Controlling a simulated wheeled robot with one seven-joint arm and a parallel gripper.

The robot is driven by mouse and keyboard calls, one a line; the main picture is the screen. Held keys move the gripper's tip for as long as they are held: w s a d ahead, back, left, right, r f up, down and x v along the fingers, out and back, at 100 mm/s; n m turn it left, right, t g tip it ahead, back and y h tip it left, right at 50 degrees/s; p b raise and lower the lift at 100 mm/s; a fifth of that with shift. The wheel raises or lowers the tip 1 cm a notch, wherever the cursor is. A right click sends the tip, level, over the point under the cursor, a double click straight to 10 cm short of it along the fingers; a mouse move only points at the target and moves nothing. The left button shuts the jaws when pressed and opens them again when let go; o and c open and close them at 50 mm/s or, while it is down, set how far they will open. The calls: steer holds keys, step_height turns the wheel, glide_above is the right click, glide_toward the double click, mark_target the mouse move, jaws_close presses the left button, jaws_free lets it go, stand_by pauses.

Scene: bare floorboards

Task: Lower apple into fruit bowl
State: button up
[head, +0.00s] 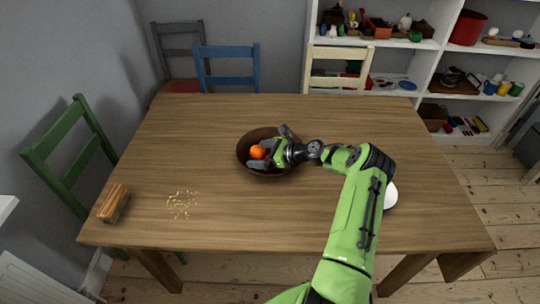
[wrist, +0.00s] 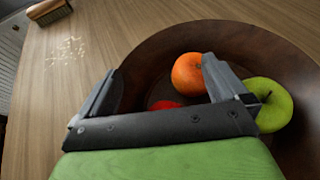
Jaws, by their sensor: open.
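The fruit bowl (head: 243,160) is dark brown and stands in the middle of the wooden table; its inside fills much of the wrist view (wrist: 150,50). A green apple (wrist: 270,104) lies in it at the right, beside my gripper's right finger. An orange (head: 258,152) lies in the bowl and also shows in the wrist view (wrist: 187,72), partly covered by that finger. A red thing (wrist: 165,104), mostly hidden behind my gripper, shows low in the bowl. My gripper (wrist: 160,72) is open over the bowl; no fruit is clasped. It also shows in the head view (head: 268,150).
A wooden brush (head: 113,203) and scattered crumbs (head: 183,204) are on the table's left side. A white round thing (head: 390,196) is partly hidden behind my arm. Chairs stand around the table's back and left; shelves (head: 420,44) stand behind.

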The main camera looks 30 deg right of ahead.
step_height(320, 180, up, 5)
steer(key=p, duration=0.4)
steer(key=s+r+p, duration=0.1)
steer(key=s+r, duration=0.3)
steer(key=s, duration=0.8)
steer(key=b, duration=1)
glide_above(300, 218)
step_height(300, 218, down, 5)
step_height(300, 218, down, 9)
steer(key=b, duration=0.4)
steer(key=p+v, duration=0.1)
steer(key=v, duration=0.1)
steer(key=p+v, duration=0.1)
steer(key=v, duration=0.1)
steer(key=p+v, duration=0.1)
steer(key=v, duration=0.2)
steer(key=shift+w+d+r, duration=0.15)
steer(key=shift+w+r, duration=0.15)
steer(key=shift+r, duration=0.05)
steer(key=shift+s+d+r+p, duration=0.1)
steer(key=shift+s+d+p, duration=0.2)
steer(key=shift+s, duration=0.2)
